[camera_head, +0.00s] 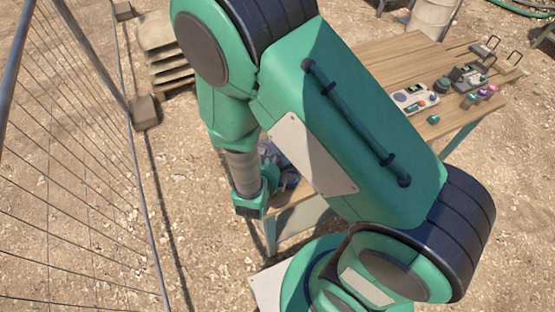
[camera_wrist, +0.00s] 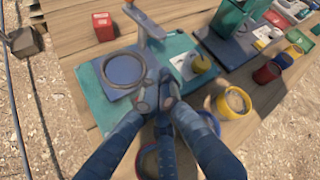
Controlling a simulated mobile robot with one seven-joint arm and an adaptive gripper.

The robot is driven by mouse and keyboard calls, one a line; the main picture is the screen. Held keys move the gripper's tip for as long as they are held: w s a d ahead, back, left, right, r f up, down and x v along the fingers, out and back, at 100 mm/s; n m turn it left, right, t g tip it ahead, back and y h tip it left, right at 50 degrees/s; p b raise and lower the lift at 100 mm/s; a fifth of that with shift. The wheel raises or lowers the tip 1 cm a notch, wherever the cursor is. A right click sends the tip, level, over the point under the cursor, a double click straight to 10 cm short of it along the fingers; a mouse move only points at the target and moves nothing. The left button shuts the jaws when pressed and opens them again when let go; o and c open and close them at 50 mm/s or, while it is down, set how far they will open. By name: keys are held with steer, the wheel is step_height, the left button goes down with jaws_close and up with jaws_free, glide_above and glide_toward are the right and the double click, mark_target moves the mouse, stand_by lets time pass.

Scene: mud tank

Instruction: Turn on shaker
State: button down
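In the wrist view a teal machine base (camera_wrist: 105,98) carries a blue square plate with a dark ring (camera_wrist: 124,70). It looks like the shaker, though I cannot be sure. An upright grey post with an orange end (camera_wrist: 143,22) stands at its back. My gripper (camera_wrist: 156,95) points at the machine's front edge. Its fingertips are together, with nothing visible between them. Whether they touch the machine is unclear. In the head view my arm mostly hides this area.
The wooden table (camera_head: 395,50) holds small devices and coloured jars at its right end. In the wrist view a yellow cup (camera_wrist: 234,103) and a red cup (camera_wrist: 267,73) stand right of my gripper. A red box (camera_wrist: 103,27) stands behind. A wire fence (camera_head: 75,150) runs along the left.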

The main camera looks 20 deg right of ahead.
steer(key=shift+f, duration=0.2)
steer(key=shift+d+f, duration=0.15)
steer(key=shift+f, duration=0.05)
